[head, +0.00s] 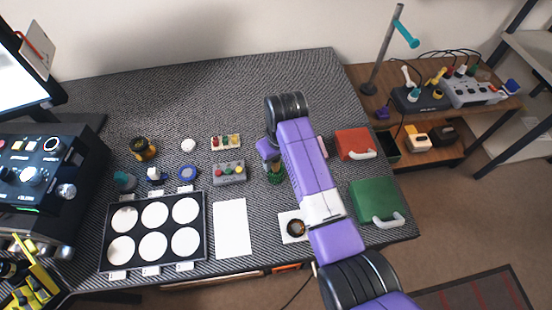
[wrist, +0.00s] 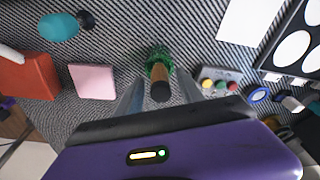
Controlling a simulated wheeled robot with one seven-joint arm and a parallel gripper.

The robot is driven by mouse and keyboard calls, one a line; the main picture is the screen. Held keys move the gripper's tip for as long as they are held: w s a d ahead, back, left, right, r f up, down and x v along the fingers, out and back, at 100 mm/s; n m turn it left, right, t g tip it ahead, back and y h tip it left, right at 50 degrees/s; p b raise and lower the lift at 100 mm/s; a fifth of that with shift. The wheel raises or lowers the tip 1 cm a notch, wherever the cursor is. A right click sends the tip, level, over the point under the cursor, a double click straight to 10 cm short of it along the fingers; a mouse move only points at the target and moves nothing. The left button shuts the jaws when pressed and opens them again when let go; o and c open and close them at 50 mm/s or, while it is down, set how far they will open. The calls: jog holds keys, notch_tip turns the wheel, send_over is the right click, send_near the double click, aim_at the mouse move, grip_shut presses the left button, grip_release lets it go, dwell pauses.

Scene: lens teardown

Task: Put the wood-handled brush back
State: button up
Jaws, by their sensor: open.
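The brush, with a wood handle, a dark end cap and green bristles, shows in the wrist view (wrist: 159,74). Its cap points toward the camera and its bristles are on the far side. In the head view only its green part (head: 277,176) shows clearly, beside my arm. My gripper (wrist: 161,92) is open, with one finger on each side of the handle in the wrist view. I cannot tell whether either finger touches it. In the head view my gripper (head: 268,151) is partly hidden by my own wrist and arm.
A grey box with coloured buttons (head: 229,173) stands close by on the left. A pink pad (wrist: 92,82) and a teal object with a dark end (wrist: 60,27) lie nearby. Red (head: 352,143) and green (head: 372,200) cases are at right. The mat's back (head: 200,95) is clear.

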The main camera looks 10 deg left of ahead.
notch_tip(320, 180, up, 12)
jog(key=s+d, duration=0.1)
jog(key=shift+s, duration=0.2)
jog(key=shift+r, duration=0.1)
dwell(0.6)
jog(key=w+a+r+m+t+y, duration=0.1)
jog(key=w+a+r+t+y, duration=0.15)
jog(key=w+r+t, duration=0.45)
jog(key=s+d+f+m+t, duration=0.2)
jog(key=s+d+t, duration=0.2)
jog(key=s+d, duration=0.4)
jog(key=s+d+f+m+t, duration=0.2)
jog(key=s+d+t, duration=0.2)
jog(key=s+d, duration=0.4)
jog(key=s+d+m+h, duration=0.1)
jog(key=s+d, duration=0.2)
jog(key=s, duration=0.7)
jog(key=s+d+r+m+g+h, duration=0.1)
jog(key=s+d, duration=0.3)
jog(key=s, duration=0.5)
jog(key=s+d+h, duration=0.1)
jog(key=s+d, duration=0.2)
jog(key=s, duration=0.7)
jog(key=shift+s+d+r+m+g+h, duration=0.2)
jog(key=shift+s+m+g+h, duration=0.1)
jog(key=shift+m+h, duration=0.1)
